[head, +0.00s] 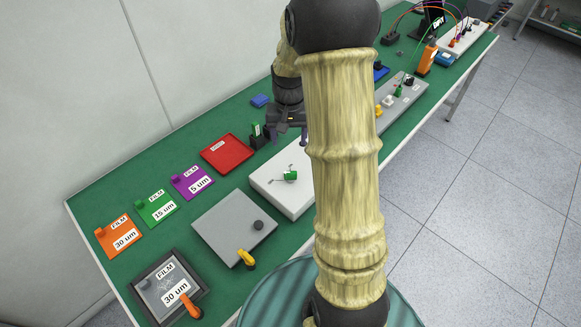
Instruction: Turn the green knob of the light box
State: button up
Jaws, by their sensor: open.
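A white box (268,196) lies on the green table left of my arm, its right part hidden behind the arm. It looks like the light box. A small green block (290,176), perhaps the green knob, sits on its top beside a thin metal piece. My gripper (287,138) is open and empty, pointing down above the table beyond the white box, apart from the green piece. Dark purple fingertips show below it.
A grey plate (228,222) with black and yellow knobs, a red tray (227,149), coloured film plates (156,207) and a dark-framed film tray (150,280) lie nearby. A small black holder (257,140) stands near my gripper. A grey panel (386,94) stands behind my arm.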

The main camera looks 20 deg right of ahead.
aim_at(291, 172)
jog(key=shift+w+d, duration=0.4)
jog(key=shift+d, duration=0.1)
jog(key=shift+f, duration=0.2)
notch_tip(291, 172, down, 17)
jog(key=p, duration=0.3)
jog(key=shift+f, duration=0.1)
jog(key=shift+c, duration=0.2)
jog(key=c, duration=1)
